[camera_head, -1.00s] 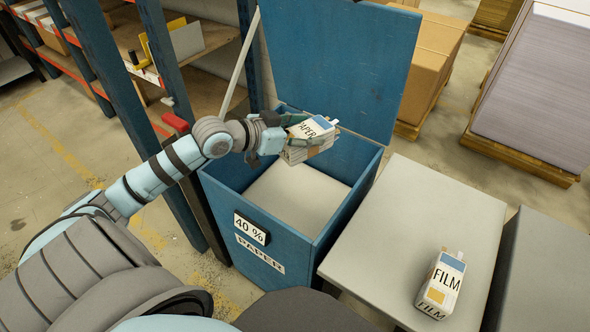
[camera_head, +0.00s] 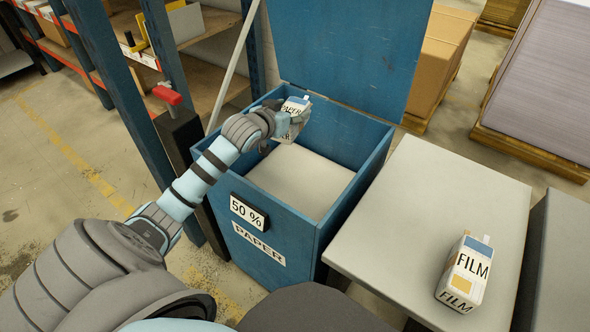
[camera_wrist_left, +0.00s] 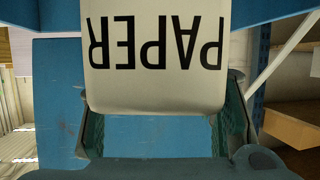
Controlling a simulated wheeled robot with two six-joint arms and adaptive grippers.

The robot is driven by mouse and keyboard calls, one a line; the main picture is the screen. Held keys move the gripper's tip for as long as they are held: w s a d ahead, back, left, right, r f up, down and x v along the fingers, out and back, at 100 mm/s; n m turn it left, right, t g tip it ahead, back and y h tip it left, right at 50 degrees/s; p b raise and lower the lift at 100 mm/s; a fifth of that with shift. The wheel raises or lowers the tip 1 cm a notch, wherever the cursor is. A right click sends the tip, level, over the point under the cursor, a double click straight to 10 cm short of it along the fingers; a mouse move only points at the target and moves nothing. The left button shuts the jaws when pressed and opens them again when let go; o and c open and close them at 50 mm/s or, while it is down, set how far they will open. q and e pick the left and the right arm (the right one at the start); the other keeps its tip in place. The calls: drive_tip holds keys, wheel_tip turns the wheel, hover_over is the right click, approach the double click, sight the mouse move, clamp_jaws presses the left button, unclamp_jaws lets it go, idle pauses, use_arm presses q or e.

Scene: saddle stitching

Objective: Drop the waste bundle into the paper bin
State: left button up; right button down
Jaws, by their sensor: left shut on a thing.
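The waste bundle (camera_head: 295,108), a white pack lettered PAPER, is in my left gripper (camera_head: 287,124). In the left wrist view the pack (camera_wrist_left: 155,80) sits between the two fingers (camera_wrist_left: 160,130), its lettering upside down. My left gripper is shut on it above the paper bin (camera_head: 268,255), at the back left of its opening. The bin is a blue box with its lid raised behind it, a PAPER label and a 50 % sign on the front. A pale grey surface shows inside, below the rim. My right gripper is not in view.
A grey table (camera_head: 430,200) stands right of the bin with a pack lettered FILM (camera_head: 465,273) on it. The open lid (camera_head: 345,50) rises behind the bin. A shelf rack (camera_head: 165,60) with blue posts stands at the left. Cartons (camera_head: 438,55) stand behind.

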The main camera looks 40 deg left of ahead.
use_arm(q)
drive_tip(key=shift+r, duration=0.1)
drive_tip(key=o, duration=1.3)
drive_tip(key=v, duration=0.7)
drive_tip(key=shift+s+d+r, duration=0.1)
drive_tip(key=shift+s, duration=0.15)
